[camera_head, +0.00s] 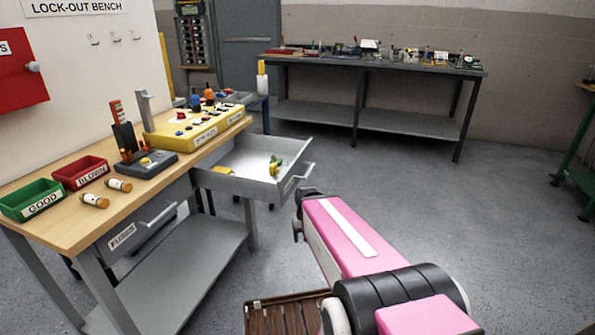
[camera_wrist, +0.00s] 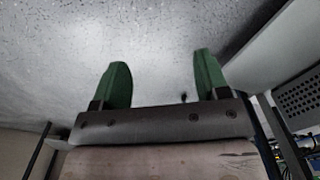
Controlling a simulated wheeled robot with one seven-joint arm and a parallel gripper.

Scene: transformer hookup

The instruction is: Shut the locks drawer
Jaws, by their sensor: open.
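The locks drawer (camera_head: 262,185) is pulled out of the right part of the wooden-topped bench in the head view. It is a grey tray with a bar handle (camera_head: 298,180) on its front, and green and yellow items lie inside. Its front label is not readable from here. In the wrist view my gripper (camera_wrist: 160,85) is open, its two green fingers apart with nothing between them. In the head view my pink arm reaches toward the drawer front, and its end is near the handle; the fingers are hidden there. I cannot tell whether they touch.
The fuses drawer (camera_head: 142,222) is shut at the left of the bench. A slatted wooden surface (camera_head: 285,314) is below my arm.

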